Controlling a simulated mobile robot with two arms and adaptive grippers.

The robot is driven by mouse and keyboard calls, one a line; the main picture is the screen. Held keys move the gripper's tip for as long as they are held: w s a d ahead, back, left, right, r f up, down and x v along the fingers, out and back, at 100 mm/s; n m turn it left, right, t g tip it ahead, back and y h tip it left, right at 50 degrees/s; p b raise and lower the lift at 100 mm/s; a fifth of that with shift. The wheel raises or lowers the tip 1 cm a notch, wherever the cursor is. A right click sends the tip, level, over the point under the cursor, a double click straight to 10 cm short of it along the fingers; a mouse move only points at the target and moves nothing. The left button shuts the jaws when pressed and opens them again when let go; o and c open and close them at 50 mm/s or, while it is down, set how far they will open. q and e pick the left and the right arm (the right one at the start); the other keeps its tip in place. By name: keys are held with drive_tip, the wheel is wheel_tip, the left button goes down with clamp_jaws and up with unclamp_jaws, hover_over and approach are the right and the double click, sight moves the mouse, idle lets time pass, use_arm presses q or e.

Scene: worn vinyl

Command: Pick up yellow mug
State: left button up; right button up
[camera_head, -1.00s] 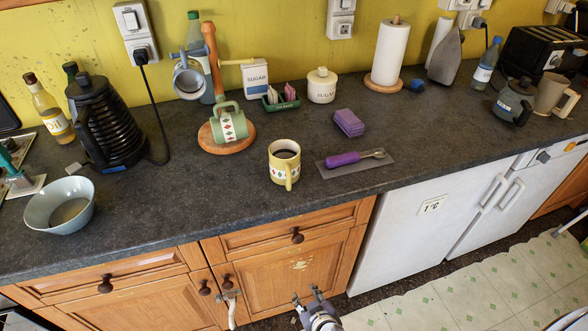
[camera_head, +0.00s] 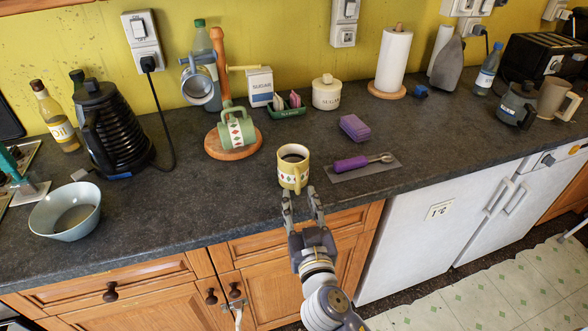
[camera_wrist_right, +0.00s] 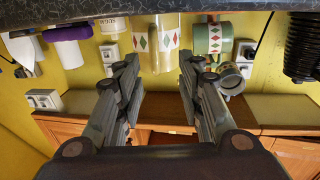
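The yellow mug (camera_head: 288,174) stands upright near the counter's front edge, with dark liquid inside. It has a band of red and green diamonds, and its handle faces me. My right gripper (camera_head: 302,204) is open and empty just in front of the mug, at the counter edge, with its fingers pointing at it. In the right wrist view, which looks upside down, the mug (camera_wrist_right: 158,45) shows beyond and between the open fingers (camera_wrist_right: 160,75), apart from them. My left gripper is not in view.
A purple-handled trowel (camera_head: 362,164) lies right of the mug, with a purple sponge pack (camera_head: 354,127) behind it. A green mug (camera_head: 236,130) hangs tilted on a wooden stand (camera_head: 218,60) behind left. A bowl (camera_head: 66,211) and black kettle (camera_head: 112,130) stand left. The counter (camera_head: 215,195) left of the mug is clear.

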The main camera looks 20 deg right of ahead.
sight(299, 187)
drive_tip(key=shift+w+d, duration=0.15)
drive_tip(key=shift+w, duration=0.5)
drive_tip(key=shift+w+d+r+p, duration=0.1)
drive_tip(key=shift+w+d+p, duration=0.05)
drive_tip(key=shift+w+p, duration=0.4)
drive_tip(key=w, duration=0.1)
drive_tip(key=w+p, duration=0.1)
drive_tip(key=w, duration=0.1)
drive_tip(key=shift+w+d+f, duration=0.1)
drive_tip(key=shift+d+f, duration=0.1)
drive_tip(key=shift+d, duration=0.2)
drive_tip(key=shift+w+f, duration=0.1)
drive_tip(key=shift+w, duration=0.3)
clamp_jaws()
